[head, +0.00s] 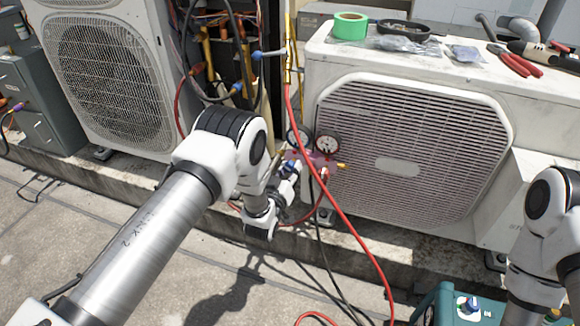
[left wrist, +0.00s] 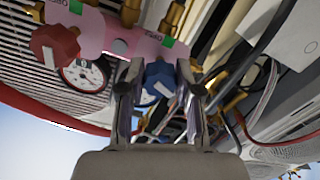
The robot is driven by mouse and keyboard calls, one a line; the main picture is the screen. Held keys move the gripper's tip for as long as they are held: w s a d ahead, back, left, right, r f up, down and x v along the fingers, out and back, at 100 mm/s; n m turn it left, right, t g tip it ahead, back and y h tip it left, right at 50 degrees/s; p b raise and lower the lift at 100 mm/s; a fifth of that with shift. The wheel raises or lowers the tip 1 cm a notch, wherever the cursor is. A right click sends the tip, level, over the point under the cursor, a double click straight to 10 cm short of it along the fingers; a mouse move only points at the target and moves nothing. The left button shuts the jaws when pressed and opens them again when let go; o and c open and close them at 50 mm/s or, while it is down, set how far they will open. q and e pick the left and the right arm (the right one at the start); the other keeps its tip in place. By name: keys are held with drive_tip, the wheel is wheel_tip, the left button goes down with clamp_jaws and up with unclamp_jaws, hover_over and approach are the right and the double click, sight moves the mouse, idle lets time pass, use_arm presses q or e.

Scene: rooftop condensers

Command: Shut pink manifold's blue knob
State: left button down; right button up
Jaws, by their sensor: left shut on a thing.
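The pink manifold (head: 318,158) hangs in front of the right condenser, below two round gauges (head: 327,144). In the left wrist view the manifold (left wrist: 105,35) crosses the top left, with a red knob (left wrist: 55,46) at left and the blue knob (left wrist: 160,77) at the centre. My left gripper (head: 287,172) reaches the manifold's left side in the head view. In the left wrist view its two fingers (left wrist: 160,88) stand on either side of the blue knob and are shut on it. My right arm shows at the right edge; its gripper is out of view.
A red hose (head: 335,205) runs down past the manifold to the ground. Black cables and pipes hang left of it. The right condenser (head: 440,80) carries green tape (head: 350,26) and tools on top. A teal case (head: 445,300) stands at the bottom right.

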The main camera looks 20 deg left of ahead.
use_arm(q)
drive_tip(key=m+p, duration=0.1)
drive_tip(key=m, duration=0.5)
drive_tip(key=shift+a, duration=0.1)
drive_tip(key=m+p, duration=0.1)
drive_tip(key=m, duration=0.5)
drive_tip(key=shift+m, duration=0.4)
drive_tip(key=c, duration=0.8)
unclamp_jaws()
drive_tip(key=s, duration=1.2)
drive_tip(key=shift+a, duration=0.25)
